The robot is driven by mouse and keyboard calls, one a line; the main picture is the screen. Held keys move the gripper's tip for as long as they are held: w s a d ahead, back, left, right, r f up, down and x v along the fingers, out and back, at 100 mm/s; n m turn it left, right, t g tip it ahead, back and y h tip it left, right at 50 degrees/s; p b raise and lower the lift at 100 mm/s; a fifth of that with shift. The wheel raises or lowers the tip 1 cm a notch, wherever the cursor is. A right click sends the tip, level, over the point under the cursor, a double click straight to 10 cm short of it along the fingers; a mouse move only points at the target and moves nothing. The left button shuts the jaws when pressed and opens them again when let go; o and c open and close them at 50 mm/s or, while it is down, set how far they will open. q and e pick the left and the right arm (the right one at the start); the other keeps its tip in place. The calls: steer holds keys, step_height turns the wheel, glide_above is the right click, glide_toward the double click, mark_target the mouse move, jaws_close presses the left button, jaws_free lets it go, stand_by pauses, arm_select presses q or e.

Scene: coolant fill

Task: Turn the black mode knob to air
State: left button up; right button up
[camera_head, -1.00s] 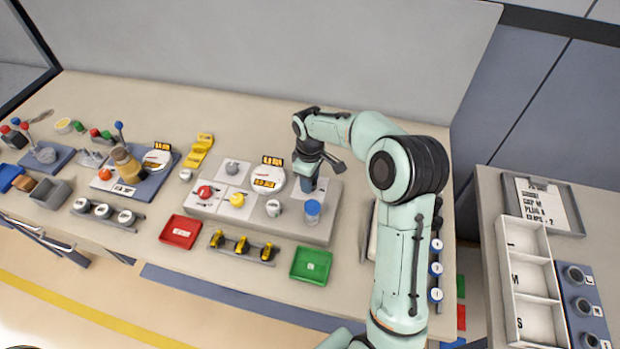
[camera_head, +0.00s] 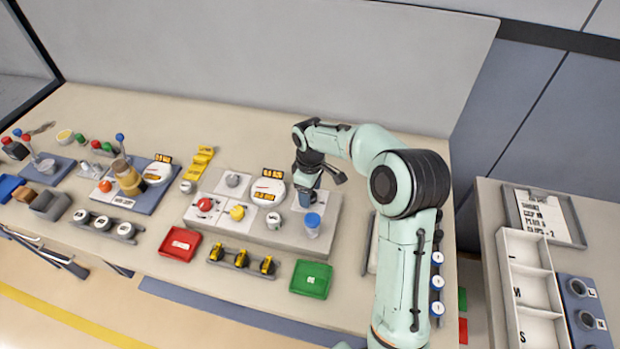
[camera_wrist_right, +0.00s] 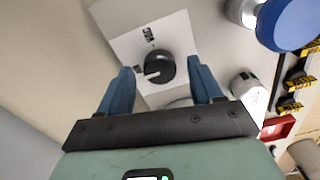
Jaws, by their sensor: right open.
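In the head view the right gripper (camera_head: 306,197) is over the right end of the grey panel (camera_head: 255,234), and the knob is hidden there. My left gripper is not in view.
A green tray (camera_head: 311,279) is in front. The bench behind is clear.

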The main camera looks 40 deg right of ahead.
step_height(320, 180, up, 13)
steer(key=shift+p, duration=0.35)
steer(key=shift+f, duration=0.2)
